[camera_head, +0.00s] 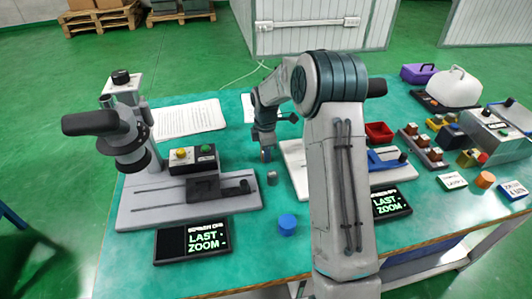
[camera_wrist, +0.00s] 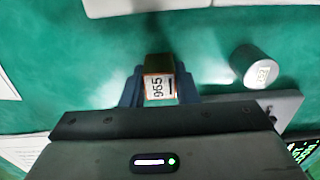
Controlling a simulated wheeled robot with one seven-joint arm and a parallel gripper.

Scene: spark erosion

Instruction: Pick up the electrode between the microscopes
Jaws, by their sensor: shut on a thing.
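In the wrist view my gripper (camera_wrist: 159,78) has its blue fingers on both sides of a small block, the electrode (camera_wrist: 158,88), with a white label reading 965, an orange rim and an olive side. The fingers are shut on it. In the head view my gripper (camera_head: 265,152) points down between the left microscope (camera_head: 122,140) and the right microscope, whose pale base (camera_head: 294,165) is partly hidden by my arm. The block is too small there to make out clearly. I cannot tell whether it touches the table.
A grey cylinder (camera_head: 272,177) stands close to my gripper, and it shows in the wrist view (camera_wrist: 254,66). A blue round piece (camera_head: 287,224) is nearer the front edge. Screens (camera_head: 192,242) lie before the microscopes. Papers (camera_head: 188,119) lie behind. Blocks and cases crowd the right side.

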